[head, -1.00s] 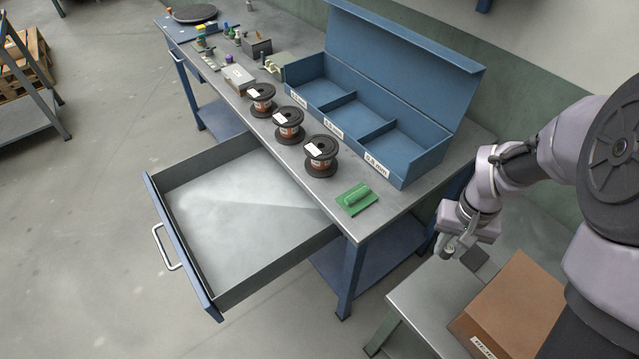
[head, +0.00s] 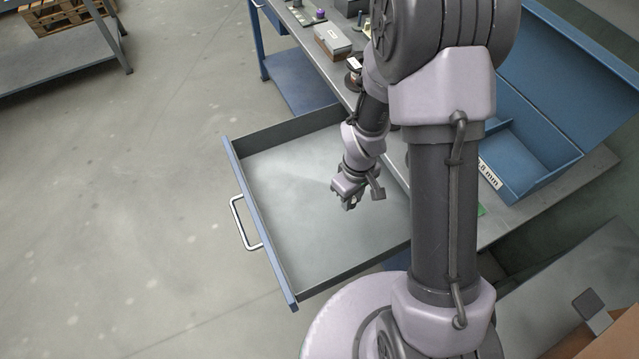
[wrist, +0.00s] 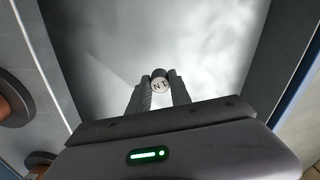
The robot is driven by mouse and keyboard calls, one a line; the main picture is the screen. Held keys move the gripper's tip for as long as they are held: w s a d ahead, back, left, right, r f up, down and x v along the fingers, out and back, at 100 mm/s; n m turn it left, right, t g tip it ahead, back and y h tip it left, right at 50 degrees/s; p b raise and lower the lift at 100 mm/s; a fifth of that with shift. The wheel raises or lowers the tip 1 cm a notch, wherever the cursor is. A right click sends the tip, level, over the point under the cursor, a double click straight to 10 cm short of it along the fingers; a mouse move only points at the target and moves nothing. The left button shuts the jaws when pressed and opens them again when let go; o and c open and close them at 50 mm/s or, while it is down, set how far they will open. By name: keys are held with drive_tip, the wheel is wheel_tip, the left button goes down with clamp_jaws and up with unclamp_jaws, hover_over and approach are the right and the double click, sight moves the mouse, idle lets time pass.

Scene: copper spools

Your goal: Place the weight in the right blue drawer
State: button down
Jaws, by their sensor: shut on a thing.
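The weight (wrist: 160,84) is a small metal cylinder with a pale, marked end face, seen in the wrist view. My gripper (wrist: 158,92) is shut on it, with one finger on each side. In the head view my gripper (head: 349,203) hangs over the open drawer (head: 290,205), towards its right side. The drawer has a blue front with a metal handle and a grey, empty-looking floor. In the wrist view the drawer floor (wrist: 215,50) lies beneath the weight, with a gap that I cannot measure. In the head view the weight cannot be made out clearly.
The workbench (head: 540,205) carries a blue compartment box (head: 535,150), partly hidden by my arm. One spool (head: 353,78) peeks out beside my arm; spools (wrist: 14,100) also show in the wrist view. A cardboard box (head: 610,340) stands at lower right.

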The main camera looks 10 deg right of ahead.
sight(349, 221)
drive_tip(key=f+b, duration=0.2)
drive_tip(key=f, duration=0.2)
drive_tip(key=f+b, duration=0.1)
drive_tip(key=f, duration=0.4)
drive_tip(key=shift+s+d+f+b, duration=0.15)
drive_tip(key=shift+s+f+b, duration=0.05)
drive_tip(key=shift+f+b, duration=0.15)
drive_tip(key=shift+r, duration=0.2)
drive_tip(key=shift+f, duration=0.15)
drive_tip(key=c, duration=1.2)
unclamp_jaws()
